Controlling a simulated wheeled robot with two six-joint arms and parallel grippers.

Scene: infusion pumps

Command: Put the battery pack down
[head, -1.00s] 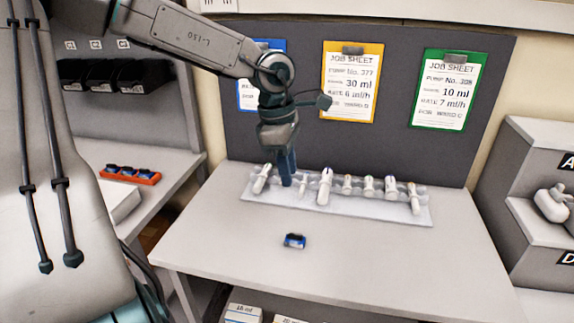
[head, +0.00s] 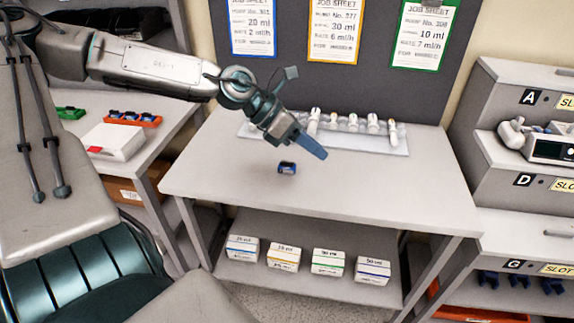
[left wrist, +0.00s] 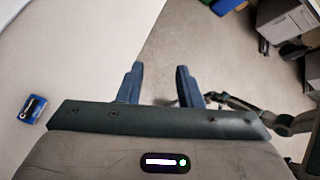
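My right gripper does not show clearly in either view.
A pale tray (head: 395,146) of syringes stands along the back of the table. Job sheets (head: 333,30) hang behind it. Boxes (head: 285,258) stand on the shelf below. An orange tray (head: 133,119) is on the left counter, and slotted shelves (head: 510,150) stand right.

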